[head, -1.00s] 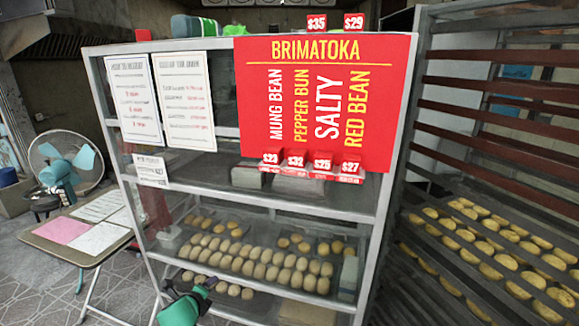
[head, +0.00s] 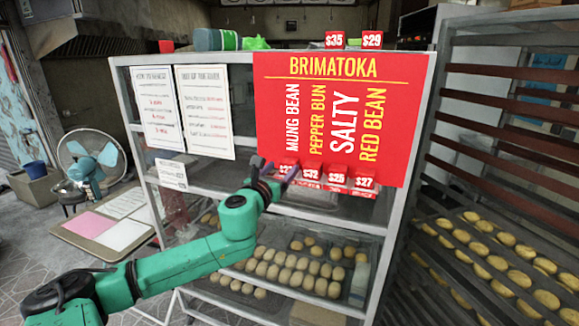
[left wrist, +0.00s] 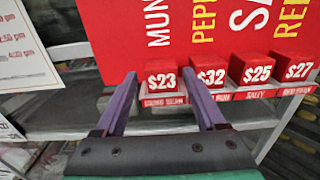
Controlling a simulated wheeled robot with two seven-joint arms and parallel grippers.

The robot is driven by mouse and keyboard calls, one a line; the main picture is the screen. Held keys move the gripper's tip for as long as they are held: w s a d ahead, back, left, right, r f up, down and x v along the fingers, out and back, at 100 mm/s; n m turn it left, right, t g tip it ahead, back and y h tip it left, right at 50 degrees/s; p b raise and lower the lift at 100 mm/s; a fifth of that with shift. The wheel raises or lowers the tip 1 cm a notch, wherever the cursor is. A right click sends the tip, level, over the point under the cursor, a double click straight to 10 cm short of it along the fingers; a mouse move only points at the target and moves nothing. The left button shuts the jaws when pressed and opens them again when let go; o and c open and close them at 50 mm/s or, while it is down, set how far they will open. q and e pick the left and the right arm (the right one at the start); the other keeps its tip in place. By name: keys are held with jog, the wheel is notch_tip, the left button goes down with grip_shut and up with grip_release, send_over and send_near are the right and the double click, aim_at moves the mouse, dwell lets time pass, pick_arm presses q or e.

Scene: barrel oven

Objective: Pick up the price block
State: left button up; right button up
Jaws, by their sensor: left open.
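Red price blocks stand in a row on the shelf ledge under the red sign. The $23 block (left wrist: 162,85) is partly hidden by my left gripper (head: 278,172) in the head view. In the left wrist view the gripper's two purple fingers are open, and the $23 block appears between them; I cannot tell whether they touch it. Right of it stand the $32 block (left wrist: 211,76), the $25 block (left wrist: 251,69) and the $27 block (left wrist: 294,67). The $35 block (head: 335,40) and $29 block (head: 372,39) sit on top of the cabinet. My right gripper is out of view.
The red menu sign (head: 335,115) hangs just above and behind the row. Paper notices (head: 203,110) hang on the left. Trays of buns (head: 290,270) fill the lower shelf. A slatted rack (head: 500,140) stands at the right; a folding table (head: 90,240) stands at the left.

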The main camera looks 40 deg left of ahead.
aim_at(286, 163)
pick_arm(q)
jog(key=x, duration=0.2)
jog(key=shift+w+r, duration=0.15)
jog(key=shift+w, duration=0.3)
jog(key=shift+w+a+b, duration=0.3)
jog(key=shift+w+b, duration=0.1)
jog(key=shift+w, duration=0.25)
jog(key=shift+s, duration=0.1)
jog(key=shift+c, duration=0.9)
grip_shut()
